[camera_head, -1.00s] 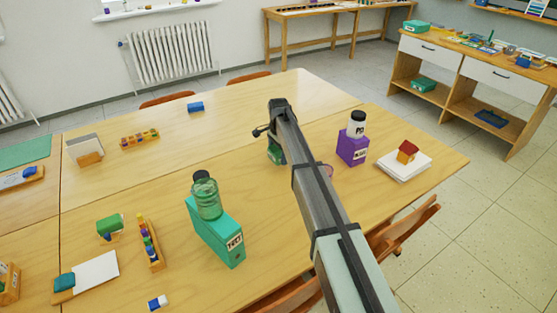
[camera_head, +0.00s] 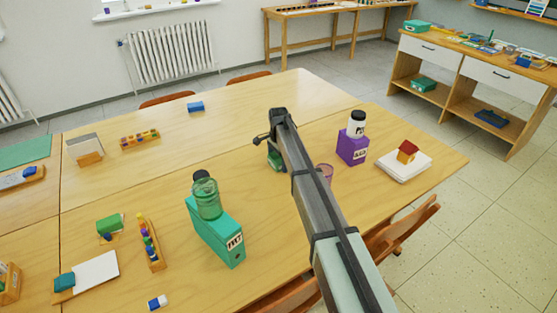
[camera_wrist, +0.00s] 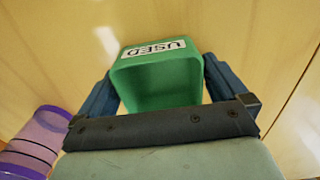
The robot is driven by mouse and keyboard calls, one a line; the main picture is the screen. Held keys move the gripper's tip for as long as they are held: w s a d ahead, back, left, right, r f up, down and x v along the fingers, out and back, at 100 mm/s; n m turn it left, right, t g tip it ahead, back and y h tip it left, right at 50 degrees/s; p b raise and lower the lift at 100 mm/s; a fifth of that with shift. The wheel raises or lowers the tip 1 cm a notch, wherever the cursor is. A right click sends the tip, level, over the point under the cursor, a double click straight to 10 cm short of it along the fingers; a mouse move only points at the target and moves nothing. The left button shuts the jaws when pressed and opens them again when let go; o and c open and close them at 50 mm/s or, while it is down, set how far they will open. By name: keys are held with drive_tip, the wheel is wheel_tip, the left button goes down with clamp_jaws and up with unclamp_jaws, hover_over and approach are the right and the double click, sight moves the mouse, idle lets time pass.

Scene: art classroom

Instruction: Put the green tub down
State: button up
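The green tub (camera_wrist: 158,82), with a white label reading "USED", sits between the two blue fingers of my gripper (camera_wrist: 160,72) in the wrist view. The fingers lie against its two sides, so my gripper is shut on it. In the head view the green tub (camera_head: 273,158) shows only in part, low over the table (camera_head: 285,205), with my arm hiding the rest. Whether its base touches the table is hard to tell.
A purple translucent cup (camera_wrist: 38,140) stands close beside my gripper. A purple box (camera_head: 352,147) with a white bottle (camera_head: 356,124) stands right of my arm. A teal box (camera_head: 215,232) with a green jar (camera_head: 206,198) stands left. Bare table lies between tub and jar.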

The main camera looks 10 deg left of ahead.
wheel_tip(320, 180, up, 12)
drive_tip(key=shift+r, duration=0.15)
idle(0.6)
